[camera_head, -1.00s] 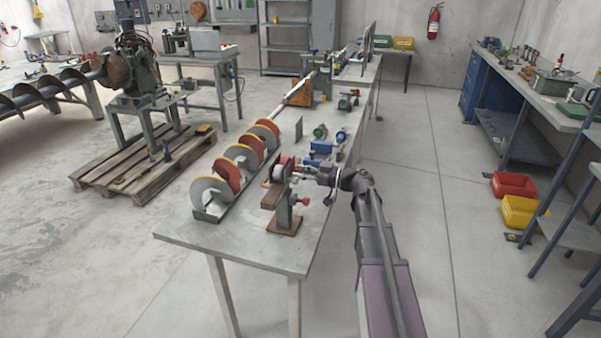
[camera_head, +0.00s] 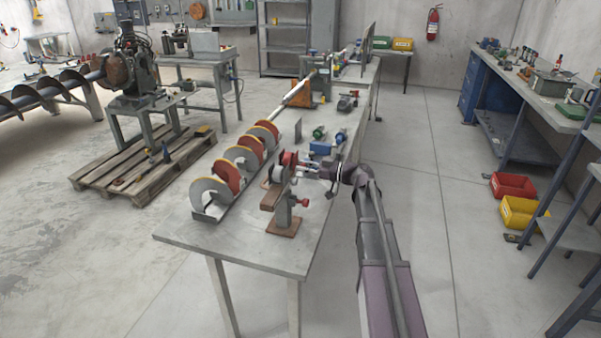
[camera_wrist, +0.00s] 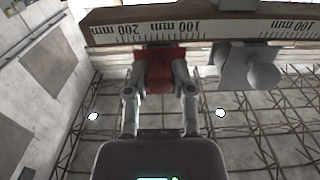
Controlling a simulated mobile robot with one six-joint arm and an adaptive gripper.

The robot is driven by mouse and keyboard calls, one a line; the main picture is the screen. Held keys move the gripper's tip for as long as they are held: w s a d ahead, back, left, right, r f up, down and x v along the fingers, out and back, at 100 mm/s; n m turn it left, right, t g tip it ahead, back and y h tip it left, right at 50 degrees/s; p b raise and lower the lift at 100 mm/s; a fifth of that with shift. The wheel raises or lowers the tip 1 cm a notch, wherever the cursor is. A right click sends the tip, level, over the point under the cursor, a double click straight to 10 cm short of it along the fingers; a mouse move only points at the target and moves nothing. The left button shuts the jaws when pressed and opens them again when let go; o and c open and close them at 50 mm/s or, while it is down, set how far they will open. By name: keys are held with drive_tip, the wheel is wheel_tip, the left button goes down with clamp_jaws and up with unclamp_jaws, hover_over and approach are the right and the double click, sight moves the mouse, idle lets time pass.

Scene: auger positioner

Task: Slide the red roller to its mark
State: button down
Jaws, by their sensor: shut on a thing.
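The red roller (camera_head: 290,158) stands on the worktable beside the red-and-grey auger (camera_head: 240,160). In the wrist view its red part (camera_wrist: 158,78) is between my two fingers, below a ruled scale (camera_wrist: 225,28) with 100 mm and 200 mm figures. My gripper (camera_head: 301,165) reaches in from the right and is shut on the red part; in the wrist view the fingertips (camera_wrist: 160,66) press it from both sides. A grey knobbed block (camera_wrist: 250,68) sits to its right along the scale. A grey-white roller (camera_head: 277,174) stands nearer the camera. I cannot make out the mark.
Blue and green parts (camera_head: 320,148) lie beyond my gripper.

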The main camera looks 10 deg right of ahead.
drive_tip(key=shift+w+d, duration=0.3)
drive_tip(key=shift+w, duration=0.2)
drive_tip(key=c, duration=0.7)
unclamp_jaws()
drive_tip(key=shift+d, duration=0.1)
drive_tip(key=shift+v, duration=5.9)
drive_tip(key=shift+s, duration=0.15)
